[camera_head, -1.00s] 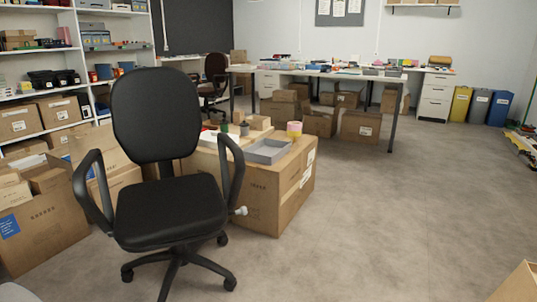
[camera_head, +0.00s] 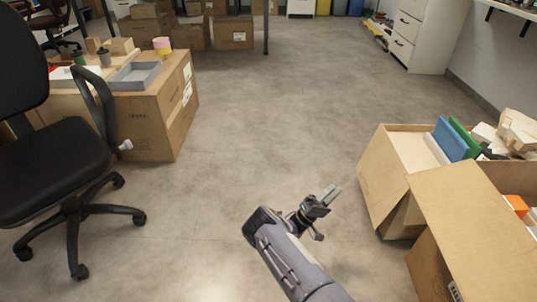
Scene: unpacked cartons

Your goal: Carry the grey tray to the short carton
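The grey tray (camera_head: 137,76) is a shallow, open rectangular box that looks empty. It lies on top of a closed brown carton (camera_head: 150,125) at the left, near its right edge. My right gripper (camera_head: 334,191) is low over the bare floor, right of the picture's middle, far from the tray. Its two fingers look a little apart with nothing between them. My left gripper is not in view. I cannot tell which of the cartons is the short carton.
A black office chair (camera_head: 50,165) stands in front of the tray's carton, at left. Two open cartons with flaps (camera_head: 385,185) (camera_head: 485,240) stand at right, holding assorted items. A pink-and-yellow cup (camera_head: 162,46) stands behind the tray. The floor between is clear.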

